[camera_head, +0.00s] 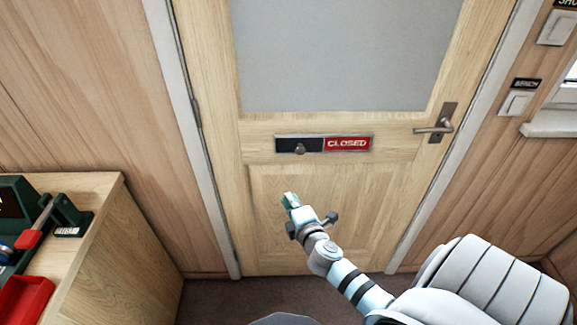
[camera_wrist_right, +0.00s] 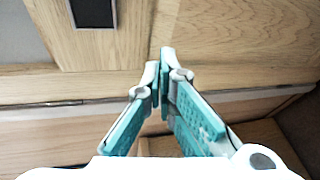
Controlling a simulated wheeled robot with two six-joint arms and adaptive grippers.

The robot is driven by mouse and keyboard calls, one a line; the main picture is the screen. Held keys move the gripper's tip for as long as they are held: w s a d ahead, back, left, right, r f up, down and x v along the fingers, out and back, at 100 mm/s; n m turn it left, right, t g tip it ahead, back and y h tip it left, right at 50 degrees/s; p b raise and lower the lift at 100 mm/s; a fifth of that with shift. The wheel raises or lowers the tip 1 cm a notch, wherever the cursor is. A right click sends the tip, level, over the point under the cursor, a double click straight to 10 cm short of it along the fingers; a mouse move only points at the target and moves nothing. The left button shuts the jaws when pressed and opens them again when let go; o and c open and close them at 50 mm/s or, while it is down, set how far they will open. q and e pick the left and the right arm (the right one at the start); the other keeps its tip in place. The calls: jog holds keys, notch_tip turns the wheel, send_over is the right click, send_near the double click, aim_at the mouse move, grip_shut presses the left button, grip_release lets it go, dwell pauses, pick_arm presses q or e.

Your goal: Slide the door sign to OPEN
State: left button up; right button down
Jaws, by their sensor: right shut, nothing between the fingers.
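The door sign (camera_head: 347,144) is a flat bar across the middle of the wooden door. Its right part is red and reads CLOSED. Its left part is a black slider plate (camera_head: 286,145) with a small round knob (camera_head: 300,148). My right gripper (camera_head: 287,198) is in front of the door, below the sign and apart from the knob in the picture. In the right wrist view its teal fingers (camera_wrist_right: 160,75) are shut with nothing between them. A dark panel in a pale frame (camera_wrist_right: 93,12), perhaps the sign's end, shows at the top there. My left gripper is not in view.
The door (camera_head: 330,185) has a frosted pane (camera_head: 345,55) and a lever handle (camera_head: 436,126) at right. A wooden cabinet (camera_head: 125,250) with green and red gear stands at left. Light switches (camera_head: 515,104) are on the right wall. Space before the door's lower left looks clear.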

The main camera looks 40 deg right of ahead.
aim_at(281, 147)
notch_tip(281, 147, up, 7)
jog(key=w+n+t, duration=0.1)
jog(key=t, duration=0.1)
jog(key=shift+w+a+f+n, duration=0.15)
jog(key=shift+w+n, duration=0.05)
jog(key=shift+n, duration=0.1)
jog(key=shift+w, duration=0.1)
jog(key=w+d, duration=0.1)
jog(key=w, duration=0.1)
jog(key=w+d, duration=0.2)
jog(key=w, duration=0.1)
jog(key=w+d, duration=0.2)
jog(key=shift+w+d+f, duration=0.1)
jog(key=shift+w+d, duration=0.1)
jog(key=shift+w, duration=0.15)
jog(key=shift+s+d, duration=0.45)
jog(key=shift+s, duration=0.05)
jog(key=shift+w, duration=0.1)
